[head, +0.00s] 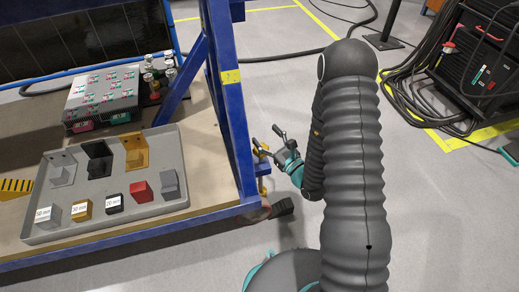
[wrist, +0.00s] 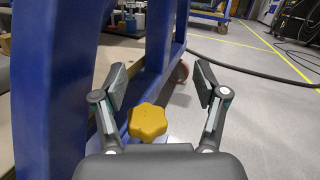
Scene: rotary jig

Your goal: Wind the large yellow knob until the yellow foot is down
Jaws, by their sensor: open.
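The large yellow lobed knob (wrist: 147,121) is in the wrist view, low and left of centre, beside the blue frame. My gripper (wrist: 160,84) is open, with one finger on each side of the view and the knob low between them. I see no finger touching it. In the head view my gripper (head: 269,140) is just right of the blue upright. Small yellow parts (head: 262,186) show below it at the table corner; I cannot tell whether they are the yellow foot. Whether the foot touches the floor is not clear.
The blue upright (head: 229,110) stands close to my gripper's left. A grey tray (head: 176,205) of brackets and blocks lies on the table. A red caster (wrist: 181,71) shows beyond the knob. A black cable (wrist: 235,68) crosses the floor.

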